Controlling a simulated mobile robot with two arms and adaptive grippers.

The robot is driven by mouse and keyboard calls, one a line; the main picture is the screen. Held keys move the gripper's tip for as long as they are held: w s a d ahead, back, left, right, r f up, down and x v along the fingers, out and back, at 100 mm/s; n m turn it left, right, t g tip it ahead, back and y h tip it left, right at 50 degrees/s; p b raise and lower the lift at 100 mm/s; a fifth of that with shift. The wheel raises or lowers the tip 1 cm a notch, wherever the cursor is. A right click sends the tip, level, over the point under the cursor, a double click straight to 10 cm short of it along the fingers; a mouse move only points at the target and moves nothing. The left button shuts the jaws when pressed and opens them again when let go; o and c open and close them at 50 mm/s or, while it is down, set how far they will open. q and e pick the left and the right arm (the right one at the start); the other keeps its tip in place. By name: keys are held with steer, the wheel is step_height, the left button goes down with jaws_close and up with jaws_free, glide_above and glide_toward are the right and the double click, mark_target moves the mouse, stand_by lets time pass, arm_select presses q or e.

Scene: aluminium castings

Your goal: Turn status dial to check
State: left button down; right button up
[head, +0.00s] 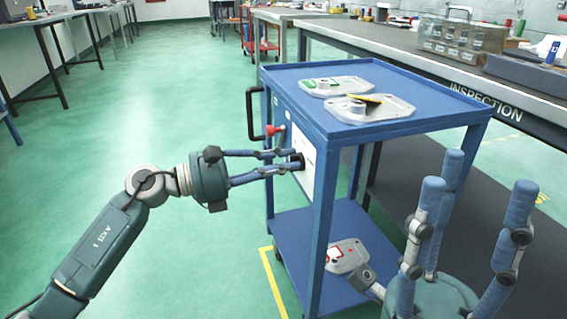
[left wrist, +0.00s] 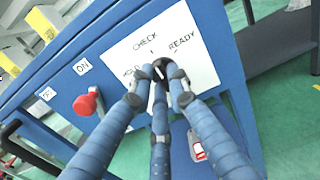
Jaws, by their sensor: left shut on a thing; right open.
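The status dial is a small black knob (left wrist: 161,64) on a white panel (left wrist: 190,42) lettered HOLD, CHECK and READY, on the side of the blue cart. In the head view the dial (head: 299,160) shows only as a dark spot at the fingertips. My left gripper (head: 290,161) is shut on the dial, and its three fingers close around it in the left wrist view (left wrist: 159,82). The fingers cover part of the dial and the lettering, so I cannot tell which word it points to. My right gripper (head: 475,180) is open and empty at the lower right, fingers up.
A red knob (left wrist: 86,103) beside an ON label sits left of the panel. The blue cart (head: 300,86) has a black handle (head: 251,115). Castings (head: 383,112) lie on its top, one with a yellow-and-black piece. The inspection bench (head: 400,55) stands behind; green floor is clear at left.

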arm_select(q)
steer(key=c, duration=1.7)
jaws_free()
steer(key=shift+o, duration=0.2)
steer(key=v, duration=1.2)
